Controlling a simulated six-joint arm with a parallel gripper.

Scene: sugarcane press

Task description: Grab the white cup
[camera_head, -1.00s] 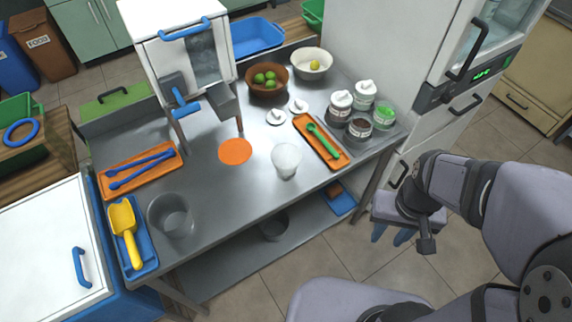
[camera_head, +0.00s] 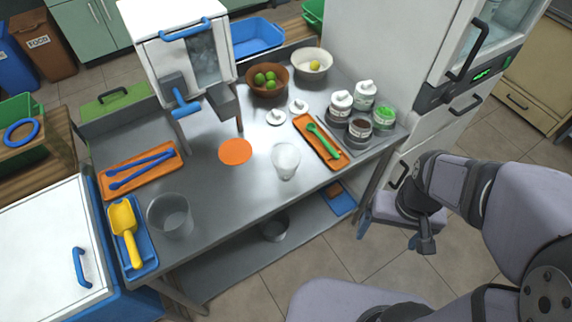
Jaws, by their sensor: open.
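The white cup (camera_head: 285,161), pale and translucent, stands upright on the steel table (camera_head: 205,200), right of the orange round mat (camera_head: 235,151). My gripper (camera_head: 388,234) hangs past the table's right front edge, well to the right of the cup and apart from it. Its two blue-grey fingers are spread wide, with nothing between them. The cup is not hidden by my arm.
Behind and right of the cup lies an orange tray with a green spoon (camera_head: 322,141). Lidded jars (camera_head: 360,110) stand at the table's right end. A clear grey container (camera_head: 170,217) stands at the front left. The table in front of the cup is bare.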

